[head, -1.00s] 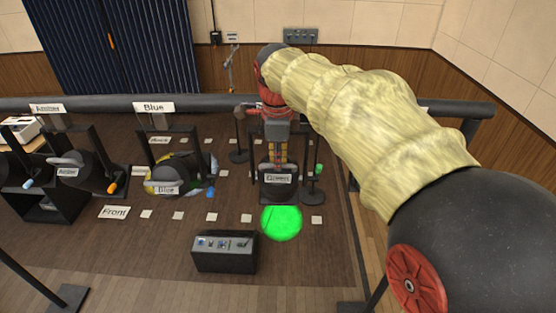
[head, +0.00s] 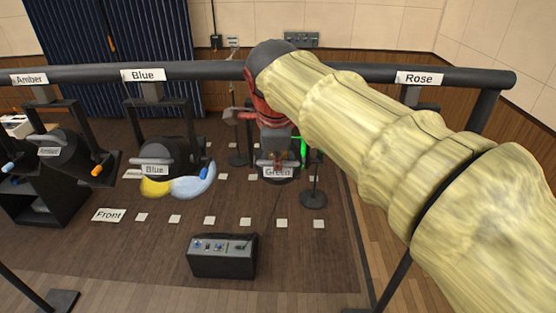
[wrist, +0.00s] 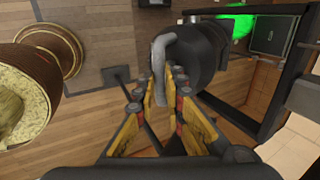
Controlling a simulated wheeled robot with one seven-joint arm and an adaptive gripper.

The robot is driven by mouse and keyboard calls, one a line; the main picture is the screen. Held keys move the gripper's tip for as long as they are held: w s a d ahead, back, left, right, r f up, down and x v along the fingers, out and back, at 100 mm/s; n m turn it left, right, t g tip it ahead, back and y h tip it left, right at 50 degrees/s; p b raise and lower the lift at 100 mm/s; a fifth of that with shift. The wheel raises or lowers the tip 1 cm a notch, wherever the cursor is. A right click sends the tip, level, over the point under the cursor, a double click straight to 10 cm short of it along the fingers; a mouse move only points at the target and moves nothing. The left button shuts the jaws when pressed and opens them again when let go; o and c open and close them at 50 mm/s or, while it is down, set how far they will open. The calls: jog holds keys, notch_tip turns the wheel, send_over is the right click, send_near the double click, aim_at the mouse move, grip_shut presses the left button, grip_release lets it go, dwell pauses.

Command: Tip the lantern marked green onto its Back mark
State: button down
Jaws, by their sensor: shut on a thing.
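The green lantern (head: 278,173) hangs under the overhead bar, its "Green" label facing the head view and partly covered by my gripper (head: 279,160). In the wrist view the lantern is a dark round can (wrist: 200,55) with a grey bent handle (wrist: 160,65). My gripper (wrist: 167,82) has its yellow fingers closed on that handle. A bright green patch of light (wrist: 239,27) shows beyond the lantern; a green sliver (head: 303,150) shows right of it in the head view. I cannot read the Back mark in the current views.
The blue lantern (head: 170,157) and amber lantern (head: 68,152) hang to the left on the bar (head: 200,73). A "Front" card (head: 109,215) and several white squares lie on the floor. A black control box (head: 222,256) stands in front. A stand base (head: 313,199) is close right.

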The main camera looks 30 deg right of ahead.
jog(key=shift+s+a+f, duration=0.1)
jog(key=shift+s+f, duration=0.1)
jog(key=shift+f, duration=0.1)
jog(key=c, duration=1.9)
grip_release()
jog(key=shift+r, duration=0.1)
jog(key=shift+r, duration=0.1)
jog(key=v, duration=1.1)
jog(key=shift+s+a+r, duration=0.15)
jog(key=shift+s+r, duration=0.05)
jog(key=shift+r, duration=0.15)
jog(key=shift+c, duration=0.4)
